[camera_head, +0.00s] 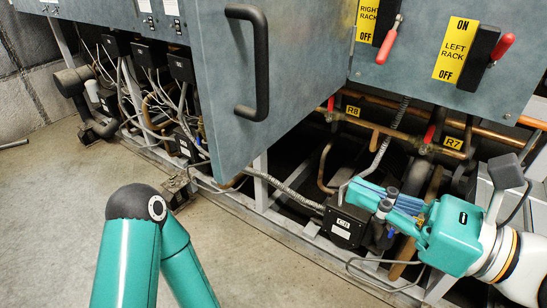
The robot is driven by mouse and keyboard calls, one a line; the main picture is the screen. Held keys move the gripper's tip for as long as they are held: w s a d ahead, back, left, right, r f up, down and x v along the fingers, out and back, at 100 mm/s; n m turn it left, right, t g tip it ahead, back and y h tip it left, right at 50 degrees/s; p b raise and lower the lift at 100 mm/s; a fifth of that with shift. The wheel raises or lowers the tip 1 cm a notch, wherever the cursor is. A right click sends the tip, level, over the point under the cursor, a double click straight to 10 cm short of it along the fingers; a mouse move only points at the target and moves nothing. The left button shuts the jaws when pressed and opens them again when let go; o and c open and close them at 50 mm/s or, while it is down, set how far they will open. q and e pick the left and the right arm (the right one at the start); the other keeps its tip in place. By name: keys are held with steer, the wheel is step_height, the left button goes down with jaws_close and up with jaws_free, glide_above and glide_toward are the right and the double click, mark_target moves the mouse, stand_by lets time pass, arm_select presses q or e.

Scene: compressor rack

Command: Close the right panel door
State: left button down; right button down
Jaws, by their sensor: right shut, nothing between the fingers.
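The grey-blue panel door (300,70) stands open, swung out from the rack in the upper middle, with its free lower corner nearest to me. A long black handle (259,70) is on its face. My right gripper (357,193) is at the lower right, with its teal body (452,235) and blue fingers pointing left. Its fingers are shut and empty, below and to the right of the door, apart from the handle. My left arm's teal links rise at the bottom left; its gripper is not in view.
A fixed panel with yellow RIGHT RACK (367,20) and LEFT RACK (456,48) labels and red-handled switches is right of the door. Copper pipes (430,130) and a black box (345,222) lie near my right gripper. Black boxes with cables (150,55) show left. The floor (60,210) is clear.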

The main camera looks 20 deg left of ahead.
mark_target(257, 149)
steer(key=shift+n, duration=0.4)
steer(key=p+x, duration=0.1)
steer(key=x, duration=0.5)
steer(key=p+x, duration=0.2)
steer(key=x, duration=0.5)
steer(key=shift+s+r, duration=0.2)
steer(key=shift+s, duration=0.05)
steer(key=shift+w+a, duration=0.2)
steer(key=shift+a, duration=0.25)
steer(key=shift+f, duration=0.1)
steer(key=shift+a, duration=0.1)
